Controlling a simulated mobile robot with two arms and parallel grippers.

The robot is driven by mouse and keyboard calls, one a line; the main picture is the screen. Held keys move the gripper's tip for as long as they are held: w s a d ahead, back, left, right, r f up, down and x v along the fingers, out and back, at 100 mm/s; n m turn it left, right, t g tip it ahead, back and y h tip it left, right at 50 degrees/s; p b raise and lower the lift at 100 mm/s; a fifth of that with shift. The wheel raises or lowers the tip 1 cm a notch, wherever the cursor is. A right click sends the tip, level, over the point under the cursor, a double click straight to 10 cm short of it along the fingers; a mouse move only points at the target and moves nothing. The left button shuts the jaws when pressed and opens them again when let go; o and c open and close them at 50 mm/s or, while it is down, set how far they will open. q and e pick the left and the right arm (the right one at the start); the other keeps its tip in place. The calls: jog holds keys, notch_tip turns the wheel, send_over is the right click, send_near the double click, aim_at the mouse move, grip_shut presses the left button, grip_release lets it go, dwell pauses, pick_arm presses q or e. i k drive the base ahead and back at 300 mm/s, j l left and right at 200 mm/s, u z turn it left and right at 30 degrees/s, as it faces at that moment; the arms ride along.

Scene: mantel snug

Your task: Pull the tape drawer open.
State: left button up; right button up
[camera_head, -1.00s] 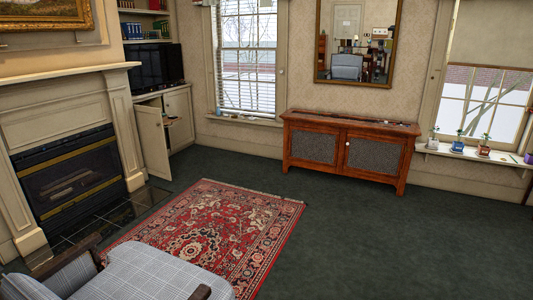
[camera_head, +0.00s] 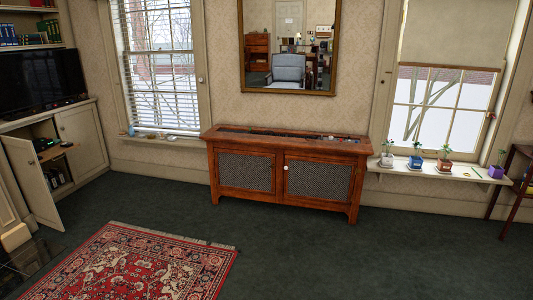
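No thing in view is clearly recognisable as the tape drawer. A low wooden cabinet (camera_head: 288,140) with two mesh-fronted doors and a white knob (camera_head: 285,168) stands against the far wall; both its doors are shut. At the left, a cream built-in cabinet (camera_head: 82,135) has one door (camera_head: 30,183) swung open. Inside it, a dark device with a green light (camera_head: 46,144) sits above dark upright items, and a small wooden board (camera_head: 56,153) juts out. Neither of my grippers shows.
A red patterned rug (camera_head: 135,265) lies at the lower left, and a television (camera_head: 40,80) stands on the cream cabinet. Potted plants line the right window sill (camera_head: 430,173), beside a dark wooden stand (camera_head: 515,185). The green carpet (camera_head: 350,255) in front of the wooden cabinet is clear.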

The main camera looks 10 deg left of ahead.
aim_at(42, 148)
jog(key=i+u, duration=0.4)
jog(key=i+l+u, duration=0.1)
jog(key=i+u, duration=0.25)
jog(key=i, duration=0.3)
jog(key=i+l+u, duration=0.25)
jog(key=i+u, duration=0.15)
jog(key=i+j+u, duration=0.2)
jog(key=i+u, duration=0.6)
jog(key=u, duration=0.15)
jog(key=i+u, duration=0.45)
jog(key=i+z, duration=0.15)
jog(key=i, duration=0.75)
jog(key=i+j+z, duration=0.1)
jog(key=i, duration=0.85)
jog(key=i+j+z, duration=0.15)
jog(key=i, duration=0.55)
jog(key=i+j+z, duration=0.15)
jog(key=i, duration=0.5)
jog(key=i+l+u, duration=0.15)
jog(key=i+l, duration=0.3)
jog(key=i+l+u, duration=0.2)
jog(key=i+l, duration=0.2)
jog(key=l, duration=0.15)
jog(key=i+l+u, duration=0.15)
jog(key=i+l, duration=0.25)
jog(key=l, duration=0.15)
